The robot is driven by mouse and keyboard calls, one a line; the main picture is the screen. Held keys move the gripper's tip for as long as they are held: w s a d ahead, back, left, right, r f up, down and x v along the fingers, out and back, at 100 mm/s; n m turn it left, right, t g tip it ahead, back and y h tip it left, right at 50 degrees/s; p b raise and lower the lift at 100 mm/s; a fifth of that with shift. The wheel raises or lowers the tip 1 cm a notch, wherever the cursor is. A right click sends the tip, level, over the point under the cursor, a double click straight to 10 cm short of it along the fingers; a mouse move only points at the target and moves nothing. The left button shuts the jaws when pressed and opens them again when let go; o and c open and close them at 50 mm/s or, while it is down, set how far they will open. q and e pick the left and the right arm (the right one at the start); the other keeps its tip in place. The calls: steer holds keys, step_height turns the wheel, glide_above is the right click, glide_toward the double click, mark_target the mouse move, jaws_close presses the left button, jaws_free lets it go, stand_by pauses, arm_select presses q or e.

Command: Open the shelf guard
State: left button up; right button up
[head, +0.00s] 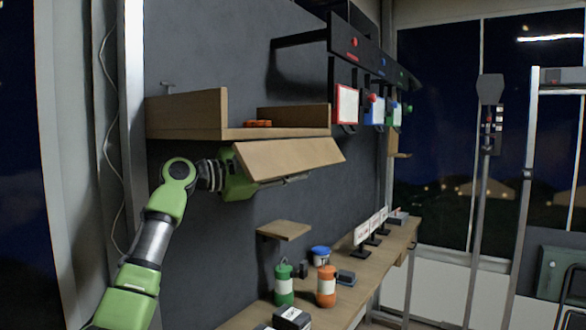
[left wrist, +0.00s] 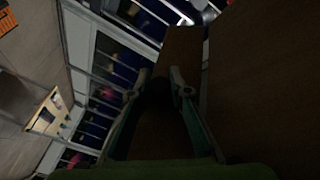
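The shelf guard (head: 290,157) is a light wooden panel along the front of the wall shelf. It hangs tilted, its face slanting outward and below the shelf's front edge. My left gripper (head: 240,174), green, is at the guard's left end, just under and against the panel; its fingertips are partly hidden there. In the left wrist view the two fingers (left wrist: 160,85) stand apart, with a dark brown wooden strip (left wrist: 184,50) between and beyond them. I cannot tell whether they touch it. My right gripper is not in view.
The wooden shelf (head: 185,116) above holds a small orange-red item (head: 258,123). Below are a small empty ledge (head: 284,230) and a bench with a green canister (head: 284,284), an orange canister (head: 326,287) and a blue-lidded tub (head: 320,254). Hanging screens (head: 346,104) are at the right.

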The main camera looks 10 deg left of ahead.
arm_select(q)
steer(key=o, duration=0.3)
steer(key=shift+r, duration=0.2)
steer(key=shift+o, duration=0.2)
steer(key=shift+w+d+f, duration=0.15)
steer(key=shift+w+f, duration=0.05)
steer(key=shift+s, duration=0.1)
steer(key=v, duration=1.2)
